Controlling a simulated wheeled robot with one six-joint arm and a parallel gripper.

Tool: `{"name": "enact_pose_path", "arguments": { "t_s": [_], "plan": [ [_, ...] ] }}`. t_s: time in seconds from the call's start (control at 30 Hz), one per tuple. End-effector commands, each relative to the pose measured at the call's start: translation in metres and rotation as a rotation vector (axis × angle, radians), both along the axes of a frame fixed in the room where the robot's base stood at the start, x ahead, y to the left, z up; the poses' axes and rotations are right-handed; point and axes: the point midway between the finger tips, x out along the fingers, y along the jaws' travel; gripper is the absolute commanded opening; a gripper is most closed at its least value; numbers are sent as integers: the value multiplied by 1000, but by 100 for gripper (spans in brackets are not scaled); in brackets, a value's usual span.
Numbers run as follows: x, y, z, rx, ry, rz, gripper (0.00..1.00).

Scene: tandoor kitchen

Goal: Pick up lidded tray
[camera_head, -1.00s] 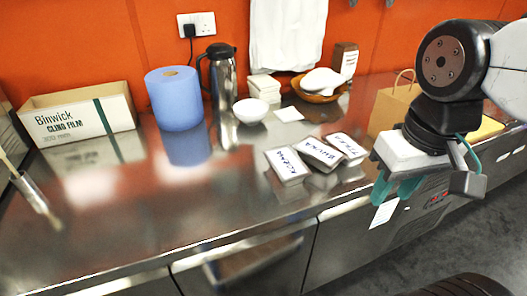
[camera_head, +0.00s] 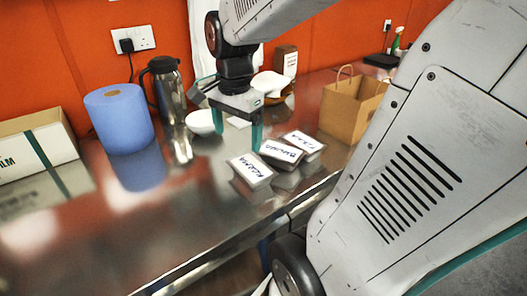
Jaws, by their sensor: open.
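Three small lidded trays with white, hand-lettered lids lie in a row on the steel counter. The nearest, the "KORMA" tray (camera_head: 251,170), is at left; the middle tray (camera_head: 281,151) has lettering that is hard to read; the "TIKKA" tray (camera_head: 303,142) is at right. My gripper (camera_head: 238,134) points down with its teal fingers apart, open and empty. In the picture its fingers show just above and behind the KORMA and middle trays. The right finger overlaps the edge of the middle tray; I cannot tell if they touch.
A white bowl (camera_head: 201,122), a steel flask (camera_head: 167,90) and a blue paper roll (camera_head: 119,118) stand left of my gripper. A brown paper bag (camera_head: 348,108) stands at right. The steel counter (camera_head: 150,225) is clear at front left.

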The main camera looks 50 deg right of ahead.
Motion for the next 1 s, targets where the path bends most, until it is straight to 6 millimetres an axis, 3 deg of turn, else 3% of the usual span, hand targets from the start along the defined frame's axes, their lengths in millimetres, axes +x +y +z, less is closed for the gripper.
{"name": "enact_pose_path", "arguments": {
  "t_s": [0.03,0.2,0.4,0.6,1.0],
  "plan": [
    [9,-26,-9,13,12,-199,88],
    [27,-104,-37,39,21,-849,88],
    [26,-168,-65,53,25,-1345,88],
    [24,-187,-81,57,26,-1504,88],
    [22,-189,-133,57,28,-1505,88]
  ]
}}
